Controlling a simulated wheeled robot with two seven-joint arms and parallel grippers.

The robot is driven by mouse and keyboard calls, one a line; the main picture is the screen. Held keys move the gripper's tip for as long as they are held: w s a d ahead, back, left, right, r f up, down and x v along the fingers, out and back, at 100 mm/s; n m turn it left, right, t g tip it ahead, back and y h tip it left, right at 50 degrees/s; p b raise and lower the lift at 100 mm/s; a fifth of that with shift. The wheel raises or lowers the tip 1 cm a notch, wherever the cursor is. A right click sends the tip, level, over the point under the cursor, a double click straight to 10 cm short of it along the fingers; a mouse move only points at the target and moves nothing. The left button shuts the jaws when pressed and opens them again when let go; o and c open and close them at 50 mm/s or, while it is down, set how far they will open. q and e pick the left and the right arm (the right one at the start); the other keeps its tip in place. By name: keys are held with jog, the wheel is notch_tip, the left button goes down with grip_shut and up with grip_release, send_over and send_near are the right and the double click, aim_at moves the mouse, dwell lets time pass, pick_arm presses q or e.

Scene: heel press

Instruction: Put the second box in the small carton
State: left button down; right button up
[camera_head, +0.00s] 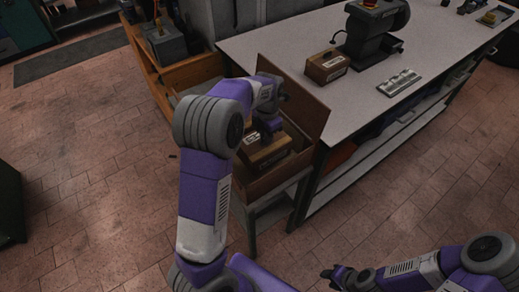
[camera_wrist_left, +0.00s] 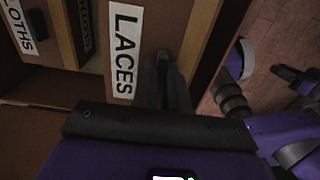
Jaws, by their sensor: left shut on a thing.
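My left gripper (camera_head: 268,132) is over the carton, shut on a brown box (camera_head: 268,157) with a white label. In the left wrist view the label on this laces box (camera_wrist_left: 124,50) reads "LACES", and the gripper's dark fingers (camera_wrist_left: 166,85) are against it. A cloths box (camera_wrist_left: 22,28) lies to its left there. Whether the held box rests on the carton's floor is hidden. My right gripper (camera_head: 336,274) is low at the bottom, away from the carton; its finger opening is unclear.
Another labelled brown box (camera_head: 327,67) stands on the white table (camera_head: 290,48). A dark press (camera_head: 374,32) and a metal tray (camera_head: 399,82) are near it. A wooden bench (camera_head: 180,75) stands left of the carton. The tiled floor in front is clear.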

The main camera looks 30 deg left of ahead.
aim_at(266, 148)
pick_arm(q)
jog(key=shift+f+b, duration=0.55)
jog(key=shift+f, duration=2.8)
jog(key=shift+f, duration=0.15)
jog(key=c, duration=1.6)
grip_release()
jog(key=shift+f, duration=0.15)
jog(key=o, duration=0.4)
jog(key=shift+o, duration=0.2)
notch_tip(266, 148, up, 13)
jog(key=shift+f+p, duration=0.2)
jog(key=shift+p, duration=0.95)
